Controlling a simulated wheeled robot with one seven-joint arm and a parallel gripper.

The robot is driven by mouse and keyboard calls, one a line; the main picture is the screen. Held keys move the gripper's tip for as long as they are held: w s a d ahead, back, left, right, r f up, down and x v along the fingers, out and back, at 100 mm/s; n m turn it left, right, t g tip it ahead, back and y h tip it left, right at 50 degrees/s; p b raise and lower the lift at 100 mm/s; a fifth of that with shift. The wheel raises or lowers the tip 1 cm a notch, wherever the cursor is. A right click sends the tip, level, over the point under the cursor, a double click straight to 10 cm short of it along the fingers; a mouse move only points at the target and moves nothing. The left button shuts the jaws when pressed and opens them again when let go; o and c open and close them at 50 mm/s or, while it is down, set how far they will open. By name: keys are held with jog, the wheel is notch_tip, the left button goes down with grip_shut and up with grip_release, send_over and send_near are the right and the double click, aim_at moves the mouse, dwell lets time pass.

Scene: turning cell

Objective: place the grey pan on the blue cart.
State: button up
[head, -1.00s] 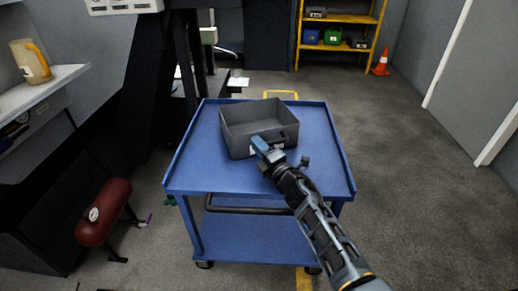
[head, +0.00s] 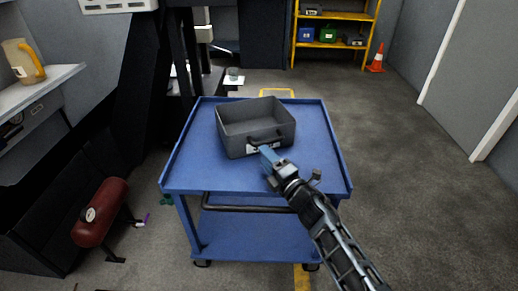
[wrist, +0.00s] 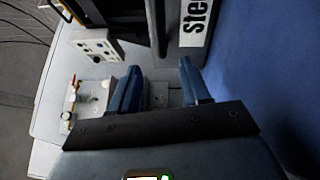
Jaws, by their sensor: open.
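The grey pan (head: 232,142) is an open rectangular box with a handle and a white label on its near side. It rests on the top tray of the blue cart (head: 190,172), toward the back. My gripper (head: 267,152) is just in front of the pan's near side, close to the label. In the wrist view my gripper's two blue fingers (wrist: 160,88) are apart with nothing between them. The pan's label and dark side (wrist: 195,22) show at the top of the wrist view, beyond the fingers.
A yellow shelf (head: 335,42) with bins and an orange cone (head: 375,58) stand at the back right. A red cylinder (head: 100,212) is on the floor left of the cart. A worktop with a jug (head: 24,62) is at the left. The floor right of the cart is clear.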

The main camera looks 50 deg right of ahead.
jog(key=v, duration=0.5)
jog(key=shift+s, duration=0.15)
jog(key=shift+s+a, duration=0.1)
jog(key=shift+a, duration=0.1)
jog(key=s+a+r+m+g+y, duration=0.1)
jog(key=s+a+r+m+y, duration=0.15)
jog(key=s+a+m, duration=1)
jog(key=s+a+r+m+g+y, duration=0.1)
jog(key=s+a+r, duration=0.3)
jog(key=s, duration=0.5)
jog(key=s+a+r+m+g+y, duration=0.1)
jog(key=s+a+r+m+y, duration=0.1)
jog(key=s+a+r, duration=0.2)
jog(key=s+a, duration=0.2)
jog(key=s, duration=0.2)
jog(key=shift+s+a+r+m+g, duration=0.2)
jog(key=shift+s+r+m+g, duration=0.05)
jog(key=shift+s+m+g, duration=0.1)
